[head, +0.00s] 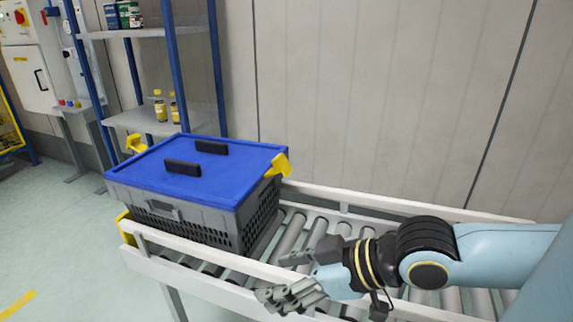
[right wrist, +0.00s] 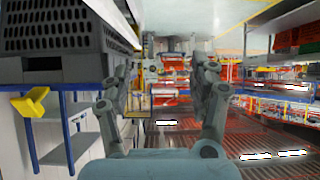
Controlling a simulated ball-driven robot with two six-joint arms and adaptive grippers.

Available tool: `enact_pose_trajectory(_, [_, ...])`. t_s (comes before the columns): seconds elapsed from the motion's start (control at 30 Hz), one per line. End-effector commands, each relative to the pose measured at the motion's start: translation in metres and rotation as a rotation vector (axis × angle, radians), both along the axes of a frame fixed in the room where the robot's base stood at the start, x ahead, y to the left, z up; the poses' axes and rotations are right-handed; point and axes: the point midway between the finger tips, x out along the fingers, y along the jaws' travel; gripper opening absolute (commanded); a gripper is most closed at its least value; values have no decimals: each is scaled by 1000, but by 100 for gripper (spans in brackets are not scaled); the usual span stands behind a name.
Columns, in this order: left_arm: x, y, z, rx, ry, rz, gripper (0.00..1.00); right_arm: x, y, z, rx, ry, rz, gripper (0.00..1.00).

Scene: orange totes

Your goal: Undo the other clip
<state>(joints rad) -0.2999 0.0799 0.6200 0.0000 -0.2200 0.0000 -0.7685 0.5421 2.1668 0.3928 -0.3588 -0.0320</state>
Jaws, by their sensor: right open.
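A grey perforated crate (head: 182,222) with a blue lid (head: 215,163) stands on the roller conveyor. One yellow clip (head: 279,165) is at the lid's right end, tilted against the edge; I cannot tell for sure whether it is fastened. Another yellow clip (head: 136,144) sticks up and outward at the lid's left end. My right gripper (head: 288,278) is open and empty, at the conveyor's front rail, right of the crate and below its lid. In the right wrist view, the open fingers (right wrist: 162,105) have nothing between them, and a yellow piece (right wrist: 30,103) shows by the crate. The left gripper is out of view.
Two black handles lie on the lid. White rails (head: 210,255) edge the conveyor, and bare rollers (head: 312,238) lie right of the crate. A blue-post shelf (head: 160,118) with bottles stands behind. A yellow piece (head: 123,228) is at the conveyor's left end.

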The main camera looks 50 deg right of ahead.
Motion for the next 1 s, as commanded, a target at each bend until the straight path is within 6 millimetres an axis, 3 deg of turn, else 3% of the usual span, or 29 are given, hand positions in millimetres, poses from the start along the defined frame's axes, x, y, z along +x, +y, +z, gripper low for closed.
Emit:
enact_pose_trajectory(0.43, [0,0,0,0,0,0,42,-12,14,-8,-113,254,-80,62])
enact_pose_trajectory(1.0, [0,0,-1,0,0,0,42,-15,14,-10,-128,290,-94,62])
